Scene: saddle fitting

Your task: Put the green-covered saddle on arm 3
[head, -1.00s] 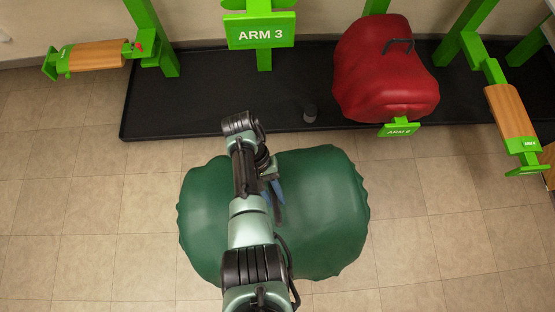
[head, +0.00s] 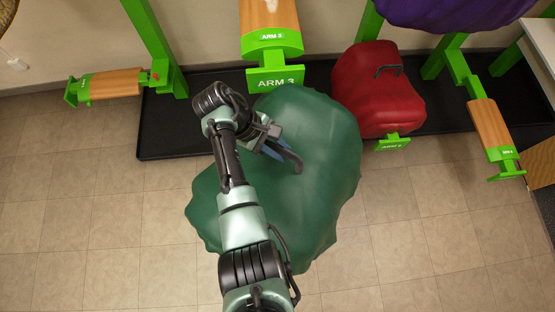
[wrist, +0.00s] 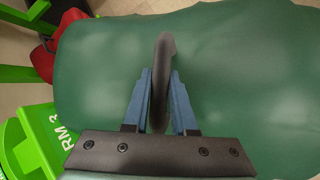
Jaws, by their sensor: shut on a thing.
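The green-covered saddle (head: 310,210) hangs from my gripper (head: 275,148) in the head view, tilted, with its far edge close to the ARM 3 sign (head: 275,80). In the wrist view my gripper (wrist: 160,82) has its blue fingers shut on the saddle's dark handle (wrist: 163,50). The green cover (wrist: 235,75) fills most of that view. The green ARM 3 sign (wrist: 40,140) shows at its lower left.
A red-covered saddle (head: 375,95) is right of the green one. A purple cover (head: 450,8) is at top right. Bare wooden arms stand at left (head: 112,84) and right (head: 490,125). Open floor (head: 90,220) lies left.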

